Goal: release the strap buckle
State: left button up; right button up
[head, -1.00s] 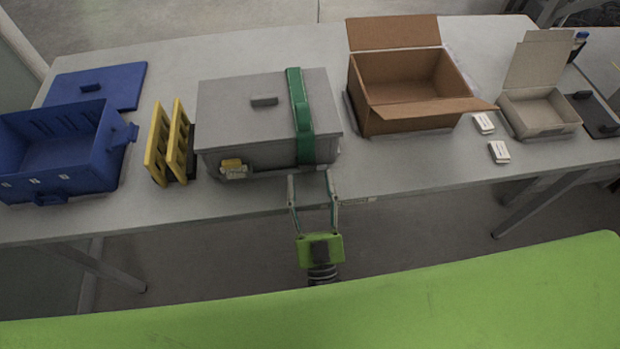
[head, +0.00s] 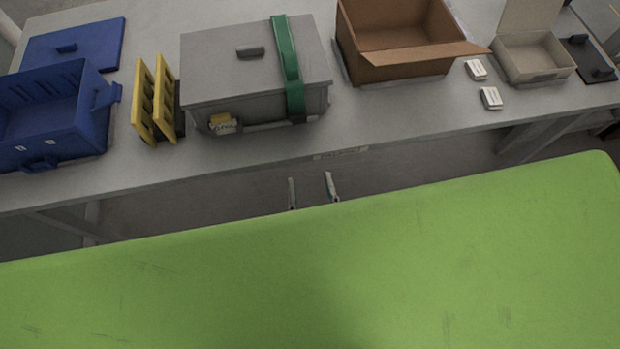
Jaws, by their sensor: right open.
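A green strap (head: 289,62) runs over the lid and down the front of a grey lidded box (head: 228,72) on the table. The strap's lower front end sits near the box's bottom edge; the buckle is too small to make out clearly. My right gripper (head: 312,188) is open and empty, in front of the table's front edge and below the box. Only its two fingertips show above my green body; the rest is hidden. My left gripper is not in view.
Left of the box stand yellow racks (head: 153,100), a blue crate (head: 50,118) and a blue lid (head: 72,46). To the right are an open cardboard box (head: 408,62), small white packs (head: 490,98) and a small open carton (head: 535,58). The table (head: 400,118) is bare in front of the cardboard box.

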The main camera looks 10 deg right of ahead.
aim_at(298, 121)
notch_tip(298, 121, up, 6)
jog(key=s+g+p, duration=0.1)
jog(key=g+p, duration=0.5)
jog(key=p, duration=0.1)
jog(key=w+p, duration=0.1)
jog(key=w, duration=1.2)
jog(key=shift+c, duration=0.4)
